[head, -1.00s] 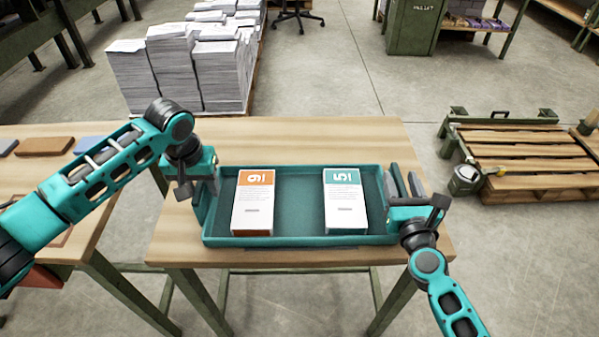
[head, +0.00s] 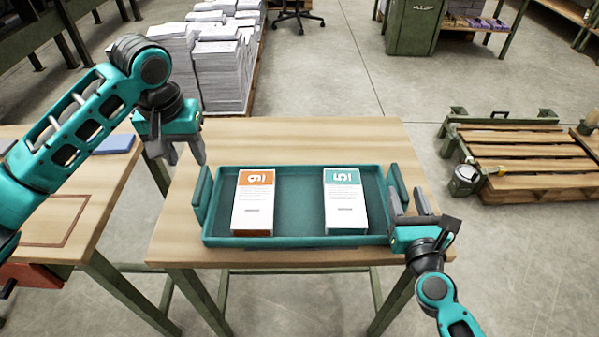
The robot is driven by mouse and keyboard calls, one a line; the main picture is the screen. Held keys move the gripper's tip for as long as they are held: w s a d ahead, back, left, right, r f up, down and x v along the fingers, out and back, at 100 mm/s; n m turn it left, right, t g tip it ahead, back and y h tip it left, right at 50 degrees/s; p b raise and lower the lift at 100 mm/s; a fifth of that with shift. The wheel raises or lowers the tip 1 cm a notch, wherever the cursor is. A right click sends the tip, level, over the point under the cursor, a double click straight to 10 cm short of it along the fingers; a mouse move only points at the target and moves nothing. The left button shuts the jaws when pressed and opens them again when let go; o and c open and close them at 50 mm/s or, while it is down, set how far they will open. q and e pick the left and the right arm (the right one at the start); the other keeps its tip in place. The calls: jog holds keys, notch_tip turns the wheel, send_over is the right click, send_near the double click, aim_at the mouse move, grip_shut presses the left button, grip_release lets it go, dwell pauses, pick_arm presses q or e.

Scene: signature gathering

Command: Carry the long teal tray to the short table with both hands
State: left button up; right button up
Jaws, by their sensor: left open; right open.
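The long teal tray (head: 290,240) lies flat on a short wooden table (head: 290,135). It has a raised handle at each end. Inside stand two white blocks, one with an orange label reading 9 or 6 (head: 253,205) at the left and one with a teal label reading 5 (head: 345,203) at the right. My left gripper (head: 187,158) is open and empty, above and behind the tray's left handle (head: 202,195), apart from it. My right gripper (head: 410,202) is open beside the tray's right handle (head: 398,187); whether it touches the tray I cannot tell.
A second wooden table (head: 95,200) with a blue item (head: 115,144) stands at the left, beyond a gap. Paper stacks (head: 222,65) stand behind the table. A wooden pallet (head: 525,155) is on the floor at the right. The table's back strip is clear.

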aim_at(223, 245)
jog(key=s, duration=0.7)
jog(key=shift+s+d, duration=0.1)
jog(key=shift+s, duration=0.3)
